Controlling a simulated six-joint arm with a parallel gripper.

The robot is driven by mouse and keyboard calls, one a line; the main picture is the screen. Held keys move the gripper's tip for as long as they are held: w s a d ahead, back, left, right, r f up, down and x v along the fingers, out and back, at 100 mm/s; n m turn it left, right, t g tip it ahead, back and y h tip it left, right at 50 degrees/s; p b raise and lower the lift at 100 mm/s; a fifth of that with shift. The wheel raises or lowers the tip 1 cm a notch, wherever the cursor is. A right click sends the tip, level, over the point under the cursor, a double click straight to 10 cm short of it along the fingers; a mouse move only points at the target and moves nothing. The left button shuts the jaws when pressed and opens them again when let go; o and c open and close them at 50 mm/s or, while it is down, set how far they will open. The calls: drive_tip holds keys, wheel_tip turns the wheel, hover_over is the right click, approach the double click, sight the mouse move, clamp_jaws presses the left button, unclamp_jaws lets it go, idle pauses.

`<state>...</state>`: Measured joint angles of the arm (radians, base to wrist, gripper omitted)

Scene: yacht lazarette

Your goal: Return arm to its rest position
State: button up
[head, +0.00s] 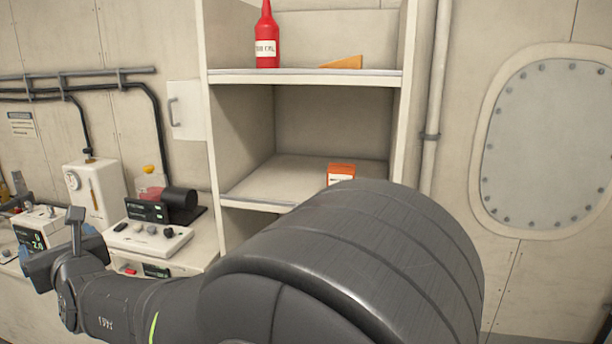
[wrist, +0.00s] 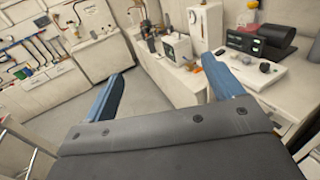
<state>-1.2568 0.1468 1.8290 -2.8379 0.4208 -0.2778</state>
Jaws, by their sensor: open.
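My gripper (wrist: 165,97) shows in the wrist view with its two blue fingers spread wide apart. It is open, and nothing is between the fingers. In the head view my arm crosses the lower middle, and its wrist end is at the lower left in front of the bench. The fingers are mostly hidden there; a bit of blue shows at the far left edge of the wrist. The gripper appears to be in the air, with floor and bench beyond it in the wrist view.
A shelf unit (head: 213,150) holds a red bottle (head: 266,40), an orange wedge (head: 343,63) and an orange box (head: 341,173). Devices crowd the bench at left, including a white console (head: 148,238) and a white gauge box (head: 95,192). Open floor (wrist: 103,57) lies beyond the fingers.

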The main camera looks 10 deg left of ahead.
drive_tip(key=shift+n+g, duration=0.4)
drive_tip(key=shift+g, duration=0.2)
drive_tip(key=shift+s+a+r, duration=0.1)
drive_tip(key=shift+s+r, duration=0.2)
drive_tip(key=shift+s, duration=0.3)
drive_tip(key=shift+s+r, duration=0.3)
drive_tip(key=shift+s, duration=0.35)
drive_tip(key=shift+s+a+r, duration=0.1)
drive_tip(key=shift+s+r, duration=0.2)
drive_tip(key=shift+s, duration=0.3)
drive_tip(key=w+d+f+m+t+h, duration=0.1)
drive_tip(key=w+f+t, duration=0.1)
drive_tip(key=w, duration=0.4)
drive_tip(key=w+d+f+m+t+h, duration=0.1)
drive_tip(key=w+d+f+m+t, duration=0.1)
drive_tip(key=w+f, duration=0.2)
drive_tip(key=w+d+f+m+t+h, duration=0.1)
drive_tip(key=w+d+f+t, duration=0.1)
drive_tip(key=w, duration=0.7)
drive_tip(key=shift+w+f+m, duration=0.15)
drive_tip(key=shift+f+m, duration=0.15)
drive_tip(key=shift+f, duration=0.5)
